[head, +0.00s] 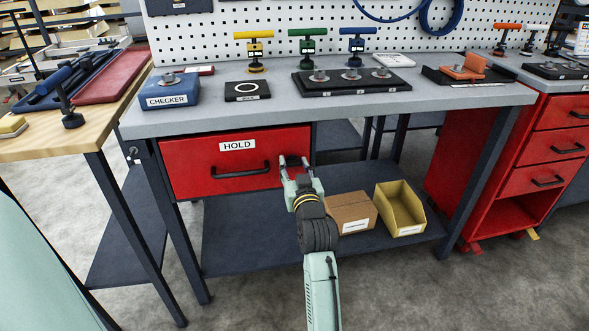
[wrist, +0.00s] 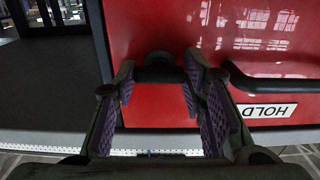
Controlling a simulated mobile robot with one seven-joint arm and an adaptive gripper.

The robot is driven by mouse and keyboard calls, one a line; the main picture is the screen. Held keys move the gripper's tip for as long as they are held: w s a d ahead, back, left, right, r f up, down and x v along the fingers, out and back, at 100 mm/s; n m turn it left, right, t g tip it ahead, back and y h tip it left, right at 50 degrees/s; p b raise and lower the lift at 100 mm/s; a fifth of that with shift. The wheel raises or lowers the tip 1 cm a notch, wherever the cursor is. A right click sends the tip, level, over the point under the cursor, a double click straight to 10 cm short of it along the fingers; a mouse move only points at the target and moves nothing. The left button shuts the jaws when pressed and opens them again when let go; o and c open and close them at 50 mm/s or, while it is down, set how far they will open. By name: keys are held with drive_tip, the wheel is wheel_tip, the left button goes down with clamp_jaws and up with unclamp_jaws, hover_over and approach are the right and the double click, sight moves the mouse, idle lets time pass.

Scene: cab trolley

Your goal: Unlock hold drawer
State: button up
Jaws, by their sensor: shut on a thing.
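The red HOLD drawer (head: 190,155) sits under the grey bench top and looks closed. It has a white HOLD label and a black bar handle (head: 240,170). In the wrist view the red front (wrist: 230,30) fills most of the picture, with the label upside down and the handle (wrist: 275,84) at right. My gripper (head: 293,161) is at the drawer's right end, right of the handle. It is shut on a dark rounded knob (wrist: 158,70), seen between the fingertips against the red front. The fingers hide most of this knob in the head view.
A blue CHECKER box (head: 168,90) is at left. A cardboard box (head: 352,212) and yellow bin (head: 400,208) stand on the lower shelf.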

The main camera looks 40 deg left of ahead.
idle(0.5)
drive_tip(key=o, duration=1.2)
drive_tip(key=shift+c, duration=0.2)
drive_tip(key=v, duration=1.2)
drive_tip(key=shift+s+r, duration=0.1)
